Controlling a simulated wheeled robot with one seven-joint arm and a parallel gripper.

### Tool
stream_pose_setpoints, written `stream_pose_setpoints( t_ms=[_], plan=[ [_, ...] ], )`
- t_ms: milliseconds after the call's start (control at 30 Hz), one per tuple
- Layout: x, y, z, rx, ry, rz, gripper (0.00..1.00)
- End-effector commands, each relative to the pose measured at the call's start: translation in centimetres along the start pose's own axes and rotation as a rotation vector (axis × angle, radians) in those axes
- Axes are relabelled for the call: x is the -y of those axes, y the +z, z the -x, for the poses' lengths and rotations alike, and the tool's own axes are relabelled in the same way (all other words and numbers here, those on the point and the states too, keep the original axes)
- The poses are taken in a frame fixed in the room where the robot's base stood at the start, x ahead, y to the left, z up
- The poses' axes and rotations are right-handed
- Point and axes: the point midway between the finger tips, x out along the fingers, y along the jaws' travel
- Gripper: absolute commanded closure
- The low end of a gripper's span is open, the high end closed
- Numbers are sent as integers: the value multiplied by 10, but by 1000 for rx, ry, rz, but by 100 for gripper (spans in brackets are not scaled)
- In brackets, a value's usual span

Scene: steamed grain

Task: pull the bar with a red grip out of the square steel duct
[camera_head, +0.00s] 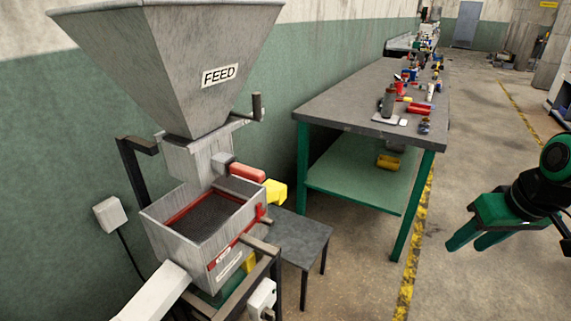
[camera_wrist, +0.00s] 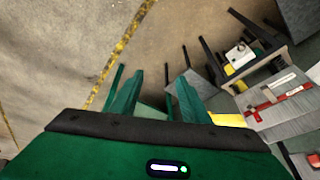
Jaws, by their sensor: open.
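The red grip (camera_head: 247,173) is a rounded red handle on a grey end piece (camera_head: 222,160). It sticks out to the right from the square steel duct (camera_head: 190,160) below the hopper. The rest of the bar is hidden by the duct. My gripper (camera_head: 468,243) is green, open and empty, far to the right of the grip over the floor. In the wrist view its two fingers (camera_wrist: 162,85) stand apart with nothing between them. A red patch (camera_wrist: 314,160) shows at the lower right of the wrist view; I cannot tell whether it is the grip.
The FEED hopper (camera_head: 200,50) stands above the duct, with an open screen box (camera_head: 168,232) below. A yellow block (camera_head: 276,192) lies close right of the grip. A low dark table (camera_head: 300,238) and a cluttered workbench (camera_head: 345,95) stand nearby. The floor below my gripper is clear.

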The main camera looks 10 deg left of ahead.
Motion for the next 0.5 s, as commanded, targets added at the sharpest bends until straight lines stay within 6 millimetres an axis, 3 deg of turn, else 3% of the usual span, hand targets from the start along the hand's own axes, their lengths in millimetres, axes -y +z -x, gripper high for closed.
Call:
stream_pose_setpoints(
  t_ms=[33, 100, 200, 333, 500],
  plan=[
    [26, -25, -8, -51, -44, 103, 58],
    [67, -55, -14, -132, -110, 238, 58],
    [129, -90, -16, -249, -215, 406, 58],
    [216, -121, -8, -405, -368, 585, 58],
    [310, -138, 18, -584, -553, 728, 58]
  ],
)
